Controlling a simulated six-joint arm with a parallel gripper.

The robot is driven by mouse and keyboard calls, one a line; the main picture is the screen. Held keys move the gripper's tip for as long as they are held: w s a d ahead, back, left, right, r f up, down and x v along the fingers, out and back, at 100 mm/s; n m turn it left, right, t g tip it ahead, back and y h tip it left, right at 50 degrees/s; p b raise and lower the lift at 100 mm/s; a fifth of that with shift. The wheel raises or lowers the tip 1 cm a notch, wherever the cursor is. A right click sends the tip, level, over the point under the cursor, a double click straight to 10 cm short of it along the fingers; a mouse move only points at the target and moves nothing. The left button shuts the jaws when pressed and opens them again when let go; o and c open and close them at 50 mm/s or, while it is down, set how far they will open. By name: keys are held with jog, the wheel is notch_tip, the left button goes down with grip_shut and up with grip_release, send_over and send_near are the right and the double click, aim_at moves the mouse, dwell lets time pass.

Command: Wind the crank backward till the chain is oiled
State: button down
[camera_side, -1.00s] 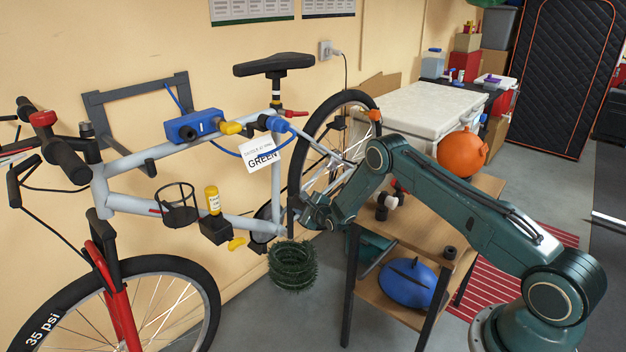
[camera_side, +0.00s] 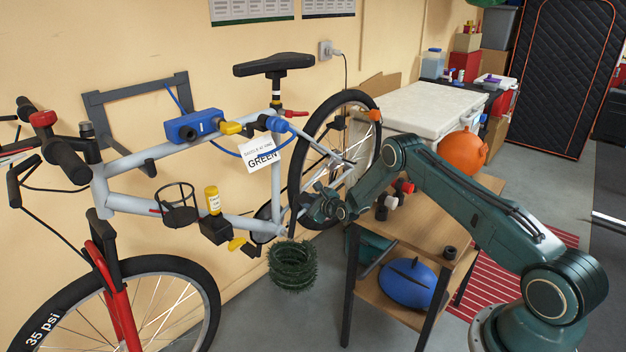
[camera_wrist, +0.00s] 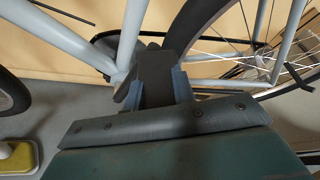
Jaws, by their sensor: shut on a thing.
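My gripper (camera_side: 318,207) is at the bike's lower middle, just right of the crank area. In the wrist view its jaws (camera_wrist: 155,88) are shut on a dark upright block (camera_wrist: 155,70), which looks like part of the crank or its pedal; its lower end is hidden. A yellow pedal (camera_side: 237,243) sits at the opposite, left side of the crank. The dark chain (camera_wrist: 103,42) appears to loop behind the pale frame tube in the wrist view, and whether it is oiled cannot be told.
A dark green bristly coil (camera_side: 292,266) is below the crank. The rear wheel (camera_side: 366,152) stands close behind my gripper. A wooden stand (camera_side: 425,228) with a blue object (camera_side: 407,283) on its lower shelf is to the right. An orange ball-like container (camera_side: 462,153) is farther back.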

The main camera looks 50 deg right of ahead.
jog(key=shift+m+y, duration=0.4)
jog(key=shift+m, duration=0.2)
jog(key=shift+d+f, duration=0.3)
jog(key=shift+d, duration=0.45)
jog(key=shift+d+f, duration=0.25)
jog(key=shift+d, duration=0.5)
jog(key=shift+d+f, duration=0.3)
jog(key=shift+d, duration=0.45)
jog(key=c, duration=1.2)
grip_release()
jog(key=shift+o, duration=0.2)
jog(key=shift+s, duration=0.15)
jog(key=v, duration=1.3)
jog(key=shift+s+r, duration=0.15)
jog(key=shift+s, duration=0.05)
